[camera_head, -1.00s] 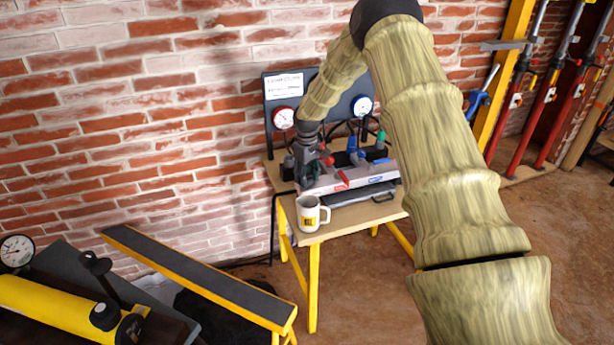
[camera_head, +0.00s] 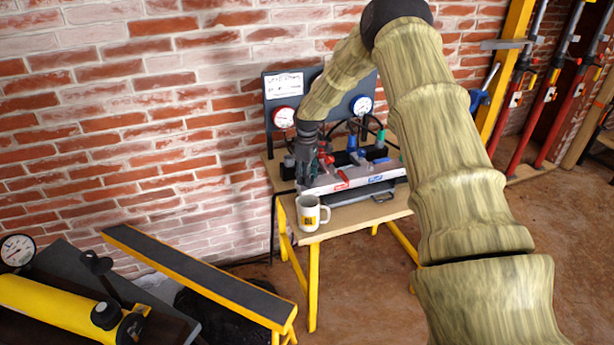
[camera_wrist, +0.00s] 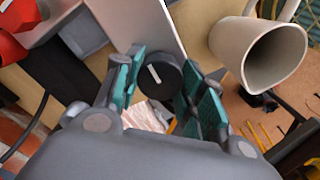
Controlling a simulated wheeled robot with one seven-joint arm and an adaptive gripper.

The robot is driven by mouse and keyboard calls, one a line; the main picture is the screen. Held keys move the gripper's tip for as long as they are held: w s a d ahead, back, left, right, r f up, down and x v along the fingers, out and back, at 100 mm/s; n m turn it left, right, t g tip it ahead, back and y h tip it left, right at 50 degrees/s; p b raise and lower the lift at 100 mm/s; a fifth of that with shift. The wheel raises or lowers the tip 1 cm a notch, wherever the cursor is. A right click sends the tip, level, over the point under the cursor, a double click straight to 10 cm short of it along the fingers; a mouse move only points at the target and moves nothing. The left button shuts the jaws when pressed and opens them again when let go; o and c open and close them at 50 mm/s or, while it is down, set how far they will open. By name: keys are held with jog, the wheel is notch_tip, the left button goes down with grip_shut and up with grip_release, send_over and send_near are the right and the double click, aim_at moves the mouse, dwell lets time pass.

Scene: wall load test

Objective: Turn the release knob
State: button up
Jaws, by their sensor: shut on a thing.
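The release knob (camera_wrist: 160,77) is a round black knob with a white mark line, in the middle of the wrist view. It sits at the end of a pale grey metal block (camera_wrist: 135,22). My gripper (camera_wrist: 158,84) has its teal-padded fingers on both sides of the knob and is shut on it. In the head view my gripper (camera_head: 306,172) is at the left end of the silver block on the wooden table (camera_head: 352,225), and the knob itself is hidden there.
A white mug (camera_head: 309,214) stands close to my gripper and also shows in the wrist view (camera_wrist: 262,56). Gauges (camera_head: 284,117) on a dark panel and red and blue fittings are behind. A yellow-edged bench (camera_head: 195,275) is at left.

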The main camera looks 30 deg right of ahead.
jog(key=shift+d, duration=0.1)
jog(key=o, duration=1)
notch_tip(320, 180, up, 12)
dwell(0.5)
